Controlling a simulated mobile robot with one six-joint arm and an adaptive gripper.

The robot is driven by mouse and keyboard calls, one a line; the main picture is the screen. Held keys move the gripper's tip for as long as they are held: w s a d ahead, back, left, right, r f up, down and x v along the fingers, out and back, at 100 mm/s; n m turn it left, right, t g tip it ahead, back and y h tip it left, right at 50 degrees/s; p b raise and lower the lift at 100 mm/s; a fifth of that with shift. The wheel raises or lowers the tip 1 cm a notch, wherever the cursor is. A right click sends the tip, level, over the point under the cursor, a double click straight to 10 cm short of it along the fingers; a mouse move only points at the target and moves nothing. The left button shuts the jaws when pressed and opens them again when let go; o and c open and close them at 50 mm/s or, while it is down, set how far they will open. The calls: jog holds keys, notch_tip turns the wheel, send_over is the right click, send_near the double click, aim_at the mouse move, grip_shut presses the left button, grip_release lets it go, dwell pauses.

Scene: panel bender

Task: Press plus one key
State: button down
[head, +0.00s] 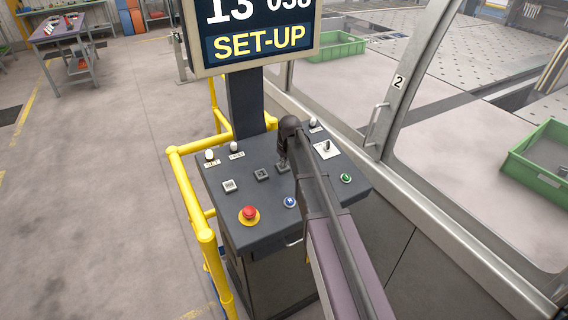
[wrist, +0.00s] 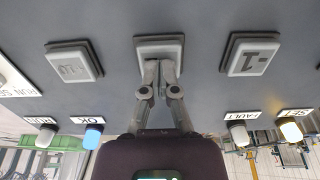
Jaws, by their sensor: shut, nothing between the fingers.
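My gripper (head: 284,163) is shut and empty, its tips low over the console panel. In the wrist view, which looks upside down, the fingertips (wrist: 158,68) overlap the lower edge of the middle grey key (wrist: 160,43). The fingers cover most of that key's face, so I cannot read its label or tell whether they touch it. The key marked -1 (wrist: 254,58) is to its right, and it also shows in the head view (head: 262,174). A key whose label looks like 10 (wrist: 73,62) is to its left.
A red emergency button (head: 249,212), blue button (head: 290,202), green button (head: 346,178) and selector switch (head: 326,149) share the panel. Lamps line the back edge. A screen (head: 262,40) reading SET-UP stands behind. Yellow rails (head: 186,190) guard the left; a glazed machine wall is right.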

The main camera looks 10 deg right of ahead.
dwell(0.3)
jog(key=shift+w+f+b, duration=0.1)
jog(key=shift+f+b, duration=0.6)
jog(key=shift+f, duration=0.15)
jog(key=shift+s+b, duration=0.25)
jog(key=shift+b, duration=0.05)
jog(key=shift+r+p, duration=0.3)
jog(key=shift+p, duration=0.05)
jog(key=shift+p+v, duration=0.8)
jog(key=shift+p, duration=0.15)
jog(key=p+v, duration=1.1)
jog(key=v, duration=0.1)
jog(key=shift+p, duration=0.4)
jog(key=shift+w+r, duration=0.1)
